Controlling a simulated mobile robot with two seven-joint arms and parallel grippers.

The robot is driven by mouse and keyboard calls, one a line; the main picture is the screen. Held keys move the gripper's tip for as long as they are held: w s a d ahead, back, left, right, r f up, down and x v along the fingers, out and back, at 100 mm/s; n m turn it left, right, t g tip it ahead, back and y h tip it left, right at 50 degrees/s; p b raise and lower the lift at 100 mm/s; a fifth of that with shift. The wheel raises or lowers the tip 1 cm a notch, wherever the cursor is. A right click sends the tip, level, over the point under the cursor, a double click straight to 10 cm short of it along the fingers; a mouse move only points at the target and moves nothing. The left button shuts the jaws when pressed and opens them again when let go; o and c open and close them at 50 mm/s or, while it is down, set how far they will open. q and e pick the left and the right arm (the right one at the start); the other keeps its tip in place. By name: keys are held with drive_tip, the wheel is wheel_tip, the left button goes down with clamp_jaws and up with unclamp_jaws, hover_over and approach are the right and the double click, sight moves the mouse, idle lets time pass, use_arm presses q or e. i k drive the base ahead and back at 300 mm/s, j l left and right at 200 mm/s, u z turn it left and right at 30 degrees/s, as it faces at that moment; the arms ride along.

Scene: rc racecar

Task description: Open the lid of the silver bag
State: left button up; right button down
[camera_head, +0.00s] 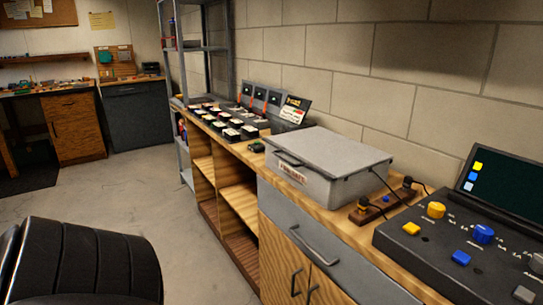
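The silver bag (322,167) is a light grey, box-shaped case on the wooden workbench top, right of the picture's middle. Its flat lid (331,148) lies down over the body and looks closed. A dark handle (288,158) is on the lid's front edge. A label (293,173) with red letters is on the front side. Neither my left nor my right gripper is in view.
Right of the bag are a wooden block with cables (383,207) and a black console (462,246) with knobs and a screen. Left of it are several small boxes (230,127). Drawers and cabinet doors (302,268) sit below. The concrete floor (150,195) is open.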

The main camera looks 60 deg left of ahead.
sight(334, 156)
drive_tip(key=u, duration=1.65)
